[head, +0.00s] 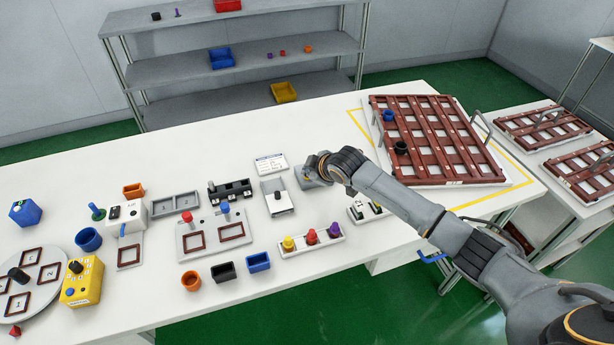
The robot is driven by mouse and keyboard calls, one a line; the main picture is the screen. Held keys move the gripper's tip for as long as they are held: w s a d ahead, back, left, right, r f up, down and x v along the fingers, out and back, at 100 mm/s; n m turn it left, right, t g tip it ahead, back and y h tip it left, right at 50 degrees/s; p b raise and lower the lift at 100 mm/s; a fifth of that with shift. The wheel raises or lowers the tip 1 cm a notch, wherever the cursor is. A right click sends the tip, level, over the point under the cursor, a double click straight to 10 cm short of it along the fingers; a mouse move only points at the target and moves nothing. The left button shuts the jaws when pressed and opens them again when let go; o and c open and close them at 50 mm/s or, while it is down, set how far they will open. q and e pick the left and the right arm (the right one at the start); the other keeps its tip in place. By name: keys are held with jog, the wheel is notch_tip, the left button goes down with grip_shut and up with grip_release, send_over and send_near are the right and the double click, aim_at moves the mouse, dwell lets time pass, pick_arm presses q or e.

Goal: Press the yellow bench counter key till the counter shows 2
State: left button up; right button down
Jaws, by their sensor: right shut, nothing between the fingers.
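My right arm reaches in from the lower right. Its right gripper (311,172) is shut and empty, low over the middle of the white bench. A small grey-blue device (306,184) shows partly beside and beneath it; the gripper hides the rest. I cannot make out a yellow counter key or a counter number there, and I cannot tell whether the fingertips touch anything. My left gripper is not in view.
A rack with yellow, red and purple knobs (312,246) is in front. A yellow box (80,285) with a black knob is far left. A brown grid tray (440,140) lies to the right.

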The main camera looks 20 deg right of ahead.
jog(key=shift+f, duration=0.35)
jog(key=shift+r, duration=0.1)
dwell(0.4)
jog(key=shift+r+p, duration=0.75)
jog(key=shift+p, duration=0.1)
jog(key=shift+r, duration=0.1)
notch_tip(320, 180, up, 5)
jog(key=p, duration=0.5)
jog(key=shift+d, duration=0.1)
dwell(1.4)
